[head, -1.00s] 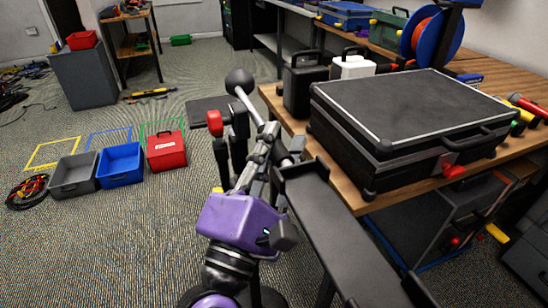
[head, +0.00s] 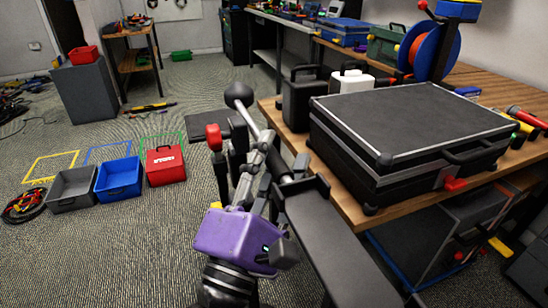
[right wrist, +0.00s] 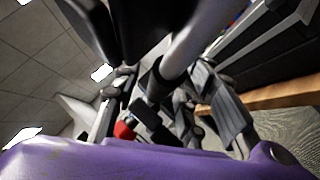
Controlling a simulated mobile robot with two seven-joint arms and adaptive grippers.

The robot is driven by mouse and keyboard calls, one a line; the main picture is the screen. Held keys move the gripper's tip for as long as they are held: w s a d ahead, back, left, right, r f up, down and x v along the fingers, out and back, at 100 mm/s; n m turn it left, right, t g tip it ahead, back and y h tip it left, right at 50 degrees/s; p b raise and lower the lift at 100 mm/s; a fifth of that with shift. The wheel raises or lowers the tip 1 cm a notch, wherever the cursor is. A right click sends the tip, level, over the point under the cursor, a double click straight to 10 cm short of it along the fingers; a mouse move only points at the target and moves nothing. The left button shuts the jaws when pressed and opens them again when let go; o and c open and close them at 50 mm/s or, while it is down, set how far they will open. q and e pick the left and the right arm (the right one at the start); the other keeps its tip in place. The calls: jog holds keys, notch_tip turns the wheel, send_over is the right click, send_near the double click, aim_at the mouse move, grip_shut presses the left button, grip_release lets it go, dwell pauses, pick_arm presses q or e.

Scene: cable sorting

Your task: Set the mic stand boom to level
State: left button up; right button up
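The mic stand boom (head: 253,121) is a grey tube with a black ball at its upper left end. It slopes down to the right, so it is tilted. A red knob (head: 214,136) on a dark grip stands left of it. My right gripper (head: 262,158), on a purple wrist, is at the boom. In the right wrist view the boom tube (right wrist: 198,42) passes in front of the right gripper (right wrist: 160,85), with a finger to either side. My left gripper is not in view.
A black case (head: 405,118) sits on the wooden table (head: 350,207) close right of the boom. A long dark flat piece (head: 325,240) lies beside the gripper. Grey (head: 72,188), blue (head: 120,178) and red (head: 165,165) containers stand on the floor at left.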

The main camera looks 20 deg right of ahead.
jog(key=shift+s+a+f, duration=0.3)
jog(key=shift+s, duration=0.05)
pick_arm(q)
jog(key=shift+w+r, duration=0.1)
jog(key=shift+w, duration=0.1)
pick_arm(e)
jog(key=v, duration=1.1)
jog(key=shift+r, duration=0.2)
